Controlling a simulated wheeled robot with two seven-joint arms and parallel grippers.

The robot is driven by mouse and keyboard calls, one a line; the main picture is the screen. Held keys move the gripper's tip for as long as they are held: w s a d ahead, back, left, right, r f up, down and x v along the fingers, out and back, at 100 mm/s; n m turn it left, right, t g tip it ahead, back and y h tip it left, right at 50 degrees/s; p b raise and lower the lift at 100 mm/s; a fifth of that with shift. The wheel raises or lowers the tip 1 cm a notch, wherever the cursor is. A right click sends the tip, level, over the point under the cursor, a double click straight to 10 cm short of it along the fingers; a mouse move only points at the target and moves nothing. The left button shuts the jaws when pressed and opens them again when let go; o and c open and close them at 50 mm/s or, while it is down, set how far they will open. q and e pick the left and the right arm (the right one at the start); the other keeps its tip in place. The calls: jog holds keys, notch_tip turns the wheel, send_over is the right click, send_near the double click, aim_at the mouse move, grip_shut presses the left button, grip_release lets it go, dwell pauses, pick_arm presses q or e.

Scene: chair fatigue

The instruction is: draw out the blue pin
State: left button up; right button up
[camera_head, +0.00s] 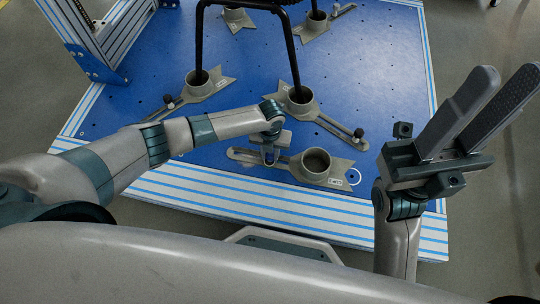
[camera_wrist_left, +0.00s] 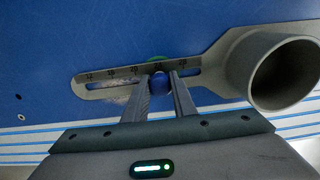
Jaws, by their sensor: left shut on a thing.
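The blue pin (camera_wrist_left: 160,83) shows as a round blue head between my left fingertips in the left wrist view. It is over the slotted, numbered arm (camera_wrist_left: 110,77) of a grey fixture, near the 24 mark. How deep it sits in the slot is hidden. My left gripper (camera_wrist_left: 161,87) is shut on it, one finger on each side. In the head view my left gripper (camera_head: 268,158) points down at the slotted arm, and the pin is hidden there. My right gripper (camera_head: 487,98) is raised at the right, empty, its fingers apart.
The fixture's round cup (camera_head: 316,162) stands empty right of my left gripper; it also shows in the left wrist view (camera_wrist_left: 285,75). Black chair legs (camera_head: 292,60) stand in other cups behind. The blue board (camera_head: 235,115) has free room around the fixtures.

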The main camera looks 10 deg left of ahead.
pick_arm(q)
jog(key=shift+r, duration=0.15)
jog(key=shift+r+p, duration=2.2)
jog(key=shift+p, duration=0.05)
jog(key=shift+r+p, duration=2)
jog(key=shift+r, duration=0.05)
